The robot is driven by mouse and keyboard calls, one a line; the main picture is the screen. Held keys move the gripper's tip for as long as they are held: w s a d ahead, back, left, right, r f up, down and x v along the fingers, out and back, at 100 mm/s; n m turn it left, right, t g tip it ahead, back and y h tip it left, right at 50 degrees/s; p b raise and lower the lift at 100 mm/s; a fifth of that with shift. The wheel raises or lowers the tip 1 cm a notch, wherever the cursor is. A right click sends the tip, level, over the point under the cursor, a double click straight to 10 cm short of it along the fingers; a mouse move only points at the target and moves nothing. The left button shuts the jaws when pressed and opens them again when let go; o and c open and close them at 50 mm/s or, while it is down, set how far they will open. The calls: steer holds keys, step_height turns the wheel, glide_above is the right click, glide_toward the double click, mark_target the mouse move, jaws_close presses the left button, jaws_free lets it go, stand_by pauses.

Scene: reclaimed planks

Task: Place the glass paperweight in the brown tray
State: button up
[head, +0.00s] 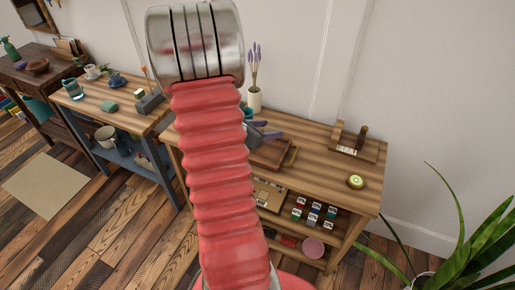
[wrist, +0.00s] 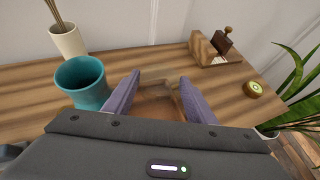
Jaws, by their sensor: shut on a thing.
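The brown tray (head: 275,153) lies on the wooden bench, right of my arm in the head view. My gripper (head: 264,133) is above the tray's back left part. In the wrist view, my gripper's two purple fingers (wrist: 159,98) stand apart, shut on the glass paperweight. The paperweight is see-through and its outline is hard to make out between the fingers, with brown showing through there. My gripper's dark body hides what is lower. I cannot tell whether the paperweight touches the tray.
A teal cup (wrist: 82,82) stands close left of the fingers, with a white vase (wrist: 67,40) behind it. A wooden block holder with a stamp (wrist: 216,47) and a round green-topped item (wrist: 252,88) are to the right. The bench front right is clear.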

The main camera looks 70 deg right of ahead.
glide_above(267, 154)
steer(key=shift+f, duration=2.9)
steer(key=shift+f, duration=2.05)
steer(key=o, duration=0.9)
steer(key=shift+f, duration=0.15)
